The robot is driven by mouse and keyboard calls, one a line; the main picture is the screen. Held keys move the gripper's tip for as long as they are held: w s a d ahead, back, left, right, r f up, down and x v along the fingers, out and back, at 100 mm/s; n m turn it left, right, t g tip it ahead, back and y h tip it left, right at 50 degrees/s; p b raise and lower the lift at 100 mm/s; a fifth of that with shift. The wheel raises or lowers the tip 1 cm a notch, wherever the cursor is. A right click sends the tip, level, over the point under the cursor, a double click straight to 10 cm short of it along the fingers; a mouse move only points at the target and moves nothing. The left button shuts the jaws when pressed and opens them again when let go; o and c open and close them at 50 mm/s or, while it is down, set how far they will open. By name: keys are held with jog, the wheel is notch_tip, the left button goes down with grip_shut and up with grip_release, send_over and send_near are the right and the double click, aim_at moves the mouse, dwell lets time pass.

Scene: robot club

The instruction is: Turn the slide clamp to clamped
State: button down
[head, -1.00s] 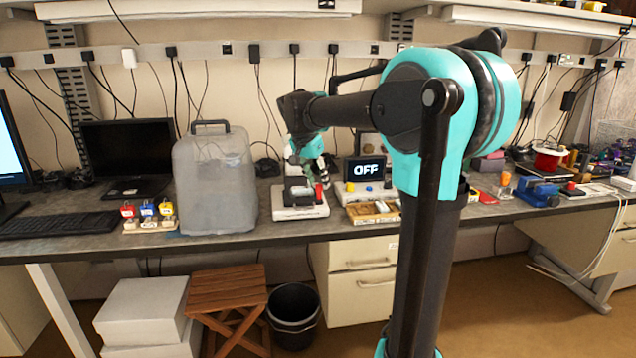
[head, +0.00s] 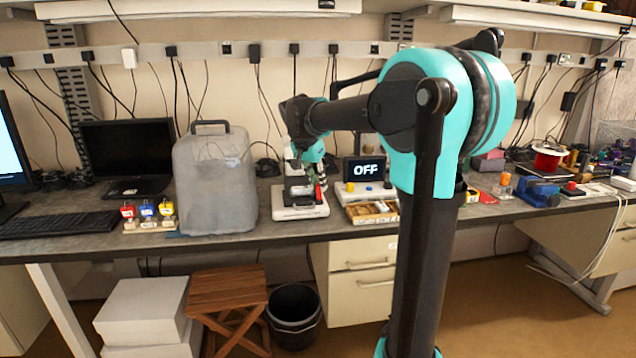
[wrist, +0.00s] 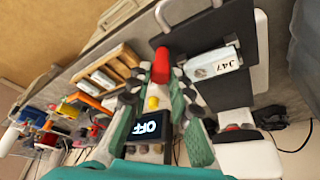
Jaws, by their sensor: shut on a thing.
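The slide clamp has a pale base (head: 300,212) with dark parts and a red handle (head: 319,192), and stands on the bench. My gripper (head: 321,181) is at the handle, at the right side of the clamp. In the wrist view the red handle (wrist: 161,65) lies between the fingertips of my gripper (wrist: 160,82), which is shut on it. A dark plate (wrist: 202,58) with a white block marked J47 (wrist: 214,64) lies beside the handle. The lower part of the handle is hidden by the fingers.
A display reading OFF (head: 365,169) stands just right of the clamp. A wooden tray (head: 372,221) is in front of the display. A large grey container (head: 214,185) stands close on the left. Padlocks (head: 147,212) stand farther left.

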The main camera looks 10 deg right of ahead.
jog(key=n, duration=0.2)
jog(key=n+t+y, duration=0.1)
jog(key=n, duration=0.1)
jog(key=shift+d+n+y, duration=0.2)
jog(key=shift+n+y, duration=0.1)
jog(key=n+y, duration=0.1)
jog(key=n, duration=0.1)
jog(key=n+y, duration=0.1)
jog(key=n, duration=0.2)
jog(key=shift+d, duration=0.1)
jog(key=shift+n, duration=0.3)
dwell(0.3)
jog(key=c, duration=1.4)
grip_release()
jog(key=v, duration=1.2)
jog(key=shift+s, duration=0.2)
